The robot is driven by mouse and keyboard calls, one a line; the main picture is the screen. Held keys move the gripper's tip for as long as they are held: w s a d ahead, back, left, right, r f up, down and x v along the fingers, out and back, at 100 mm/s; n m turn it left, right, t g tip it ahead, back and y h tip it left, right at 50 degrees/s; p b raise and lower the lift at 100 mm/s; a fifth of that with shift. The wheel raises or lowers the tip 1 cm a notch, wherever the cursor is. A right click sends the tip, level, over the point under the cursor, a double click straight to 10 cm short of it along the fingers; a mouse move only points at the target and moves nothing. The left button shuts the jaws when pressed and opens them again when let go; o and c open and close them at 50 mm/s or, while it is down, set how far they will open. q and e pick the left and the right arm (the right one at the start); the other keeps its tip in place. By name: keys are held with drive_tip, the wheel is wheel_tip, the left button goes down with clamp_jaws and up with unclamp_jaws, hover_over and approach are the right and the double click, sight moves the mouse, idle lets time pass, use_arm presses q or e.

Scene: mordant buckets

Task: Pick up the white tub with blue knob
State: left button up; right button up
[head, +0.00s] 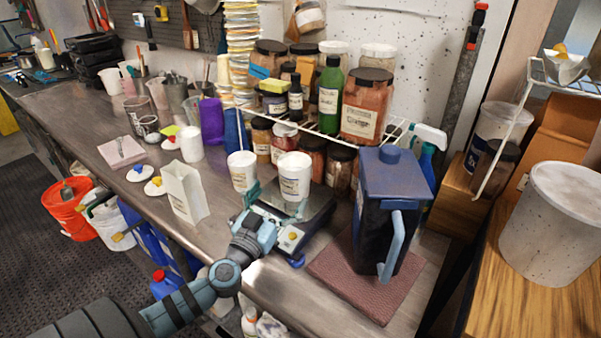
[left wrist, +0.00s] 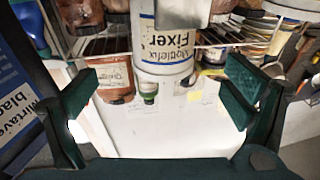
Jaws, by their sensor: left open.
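A low white round piece with a blue knob (head: 139,175) lies on the bench at the left in the head view. It is the only white thing on which I make out a blue knob; I cannot tell whether it is a whole tub or a lid. My left gripper (head: 276,207) is well to its right, open, in front of a labelled white tub (head: 294,178) by the scale. In the left wrist view a white tub with blue lines, labelled Fixer (left wrist: 165,48), is ahead between the open fingers, apart from them. Its top is hidden. My right gripper is not in view.
A similar white piece with a yellow knob (head: 155,187) and a white open carton (head: 185,190) stand nearby. Another white tub (head: 242,172) stands left of the scale. A dark blue container with a handle (head: 385,215) is on the right, on a reddish mat (head: 345,290). Jars crowd the back.

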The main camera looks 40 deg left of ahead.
sight(286, 177)
use_arm(q)
drive_tip(key=w, duration=0.1)
drive_tip(key=w+a+r+p, duration=0.1)
drive_tip(key=shift+w+a+r, duration=0.15)
drive_tip(key=shift+w+r, duration=0.05)
drive_tip(key=shift+w, duration=0.15)
drive_tip(key=x, duration=0.4)
drive_tip(key=f+x, duration=0.1)
drive_tip(key=x, duration=0.1)
drive_tip(key=shift+w, duration=0.3)
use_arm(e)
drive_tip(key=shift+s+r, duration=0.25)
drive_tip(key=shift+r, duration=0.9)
